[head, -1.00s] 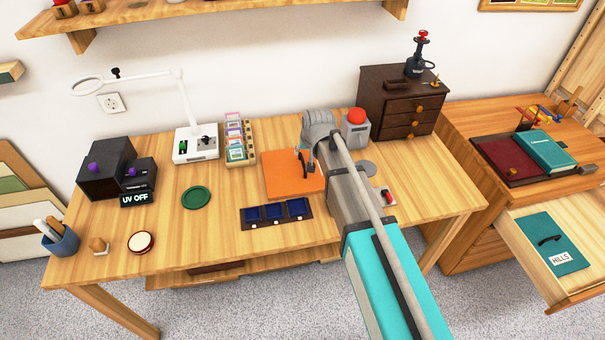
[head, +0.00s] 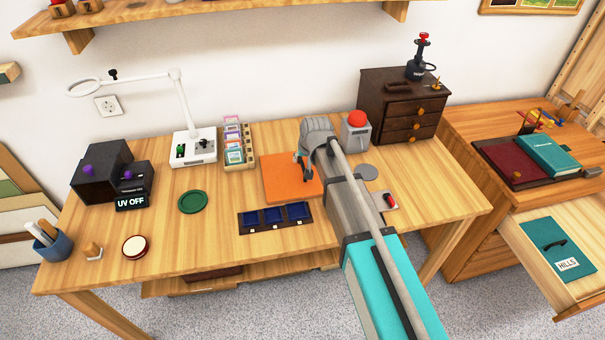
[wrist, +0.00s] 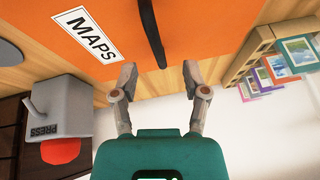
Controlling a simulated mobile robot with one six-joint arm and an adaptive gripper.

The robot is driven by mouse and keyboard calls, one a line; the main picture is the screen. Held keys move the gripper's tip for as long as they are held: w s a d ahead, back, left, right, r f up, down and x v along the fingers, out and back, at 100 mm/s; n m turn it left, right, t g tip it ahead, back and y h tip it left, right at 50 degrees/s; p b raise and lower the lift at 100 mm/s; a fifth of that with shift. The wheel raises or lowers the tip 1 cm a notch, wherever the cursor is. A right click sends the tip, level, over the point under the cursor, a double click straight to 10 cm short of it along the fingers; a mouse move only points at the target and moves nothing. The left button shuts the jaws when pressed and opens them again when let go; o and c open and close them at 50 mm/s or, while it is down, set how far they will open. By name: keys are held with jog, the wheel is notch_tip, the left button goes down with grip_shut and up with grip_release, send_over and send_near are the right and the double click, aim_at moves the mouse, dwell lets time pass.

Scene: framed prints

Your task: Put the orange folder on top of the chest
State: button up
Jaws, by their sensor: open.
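The orange folder (head: 285,180) lies flat on the wooden table. In the wrist view the orange folder (wrist: 200,22) shows a white MAPS label and a black handle (wrist: 152,32). My gripper (wrist: 159,80) is open and empty; its two fingers point toward the handle, one on each side of its line, with the handle beyond the tips. In the head view my gripper (head: 303,168) is over the folder, and my arm hides the folder's right part. A dark brown chest (head: 385,98) with small drawers stands at the table's back right.
A stamp device (head: 418,65) and small items occupy the chest's top. A grey press (head: 355,135) with a red button stands between folder and chest. A card rack (head: 238,155) and blue-celled tray (head: 265,222) are near the folder. A teal HILLS folder (head: 550,245) lies in an open drawer.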

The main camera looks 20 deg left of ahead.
aim_at(302, 163)
jog(key=shift+b+x, duration=2.25)
jog(key=shift+x, duration=0.3)
jog(key=shift+d, duration=0.1)
grip_shut()
